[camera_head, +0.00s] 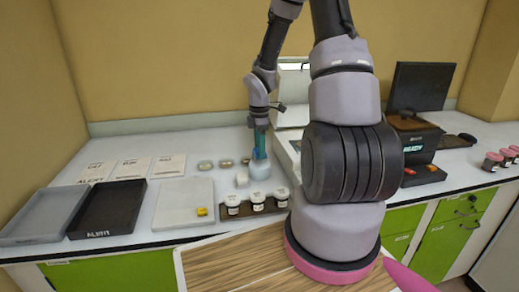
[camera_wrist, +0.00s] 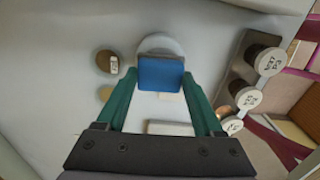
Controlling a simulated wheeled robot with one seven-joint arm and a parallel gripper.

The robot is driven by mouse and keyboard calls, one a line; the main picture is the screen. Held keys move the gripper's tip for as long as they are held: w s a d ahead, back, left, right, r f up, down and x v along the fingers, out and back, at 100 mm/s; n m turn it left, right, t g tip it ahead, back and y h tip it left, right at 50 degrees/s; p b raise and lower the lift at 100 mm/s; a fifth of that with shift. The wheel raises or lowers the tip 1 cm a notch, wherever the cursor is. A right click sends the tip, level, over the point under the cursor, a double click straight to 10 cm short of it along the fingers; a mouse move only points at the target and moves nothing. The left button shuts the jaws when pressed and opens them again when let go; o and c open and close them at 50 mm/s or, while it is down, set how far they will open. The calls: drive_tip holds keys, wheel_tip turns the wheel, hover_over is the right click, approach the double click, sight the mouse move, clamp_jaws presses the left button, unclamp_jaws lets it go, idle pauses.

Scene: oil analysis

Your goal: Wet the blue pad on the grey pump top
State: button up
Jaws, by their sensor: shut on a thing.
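My gripper (camera_head: 260,140) points down over the counter, its green fingers (camera_wrist: 160,85) shut on the blue pad (camera_wrist: 162,74). The pad has a grey edge on its far side in the wrist view, and shows as a small blue patch between the fingers in the head view (camera_head: 259,154). The pale grey pump (camera_head: 260,171) stands on the counter directly below the pad. Its round top (camera_wrist: 160,42) shows behind the pad in the wrist view, partly hidden by it. I cannot tell whether the pad touches the pump top.
A small white block (camera_head: 242,180) and small round dishes (camera_head: 205,165) are nearby. A pale board (camera_head: 175,212) with a yellow block (camera_head: 202,212) and two trays lie left.

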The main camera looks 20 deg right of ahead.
drive_tip(key=shift+r, duration=3.35)
